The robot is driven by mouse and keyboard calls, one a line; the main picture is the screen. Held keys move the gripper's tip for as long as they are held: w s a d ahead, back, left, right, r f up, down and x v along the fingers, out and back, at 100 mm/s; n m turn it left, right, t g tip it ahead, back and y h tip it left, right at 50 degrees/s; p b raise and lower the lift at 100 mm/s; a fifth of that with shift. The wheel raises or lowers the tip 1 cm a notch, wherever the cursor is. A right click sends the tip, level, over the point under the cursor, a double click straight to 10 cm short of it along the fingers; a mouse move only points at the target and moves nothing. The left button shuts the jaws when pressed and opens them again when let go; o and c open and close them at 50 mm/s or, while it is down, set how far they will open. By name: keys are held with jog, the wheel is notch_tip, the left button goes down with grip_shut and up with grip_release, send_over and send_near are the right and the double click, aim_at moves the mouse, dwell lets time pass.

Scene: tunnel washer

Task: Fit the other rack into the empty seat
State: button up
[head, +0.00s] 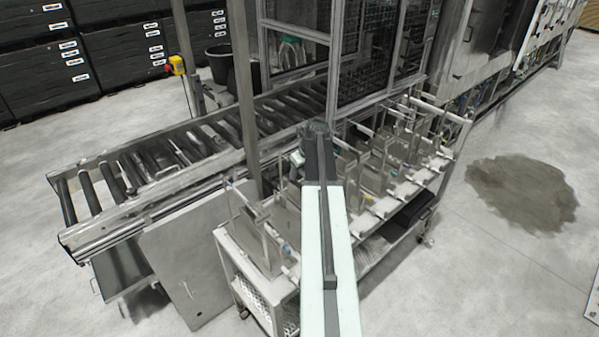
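My pale arm reaches up the middle of the head view to a dark joint. My gripper is not visible beyond that joint, so I cannot see what it holds. Metal racks with upright posts and crossbars stand on a wheeled cart. One rack (266,250) stands at the cart's left end, left of my arm. More rack frames (410,135) stand close together on the right, partly overlapping. My arm covers the middle of the cart. I cannot make out an empty seat or which rack is the other one.
The cart (243,262) stands beside a roller conveyor (130,168). A caged machine (375,55) rises behind the racks. A grey panel (190,265) leans left of the cart. The floor on the right is open, with a dark patch (523,190).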

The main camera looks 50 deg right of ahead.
jog(key=p+v, duration=0.7)
jog(key=v, duration=0.1)
jog(key=shift+w+f, duration=0.1)
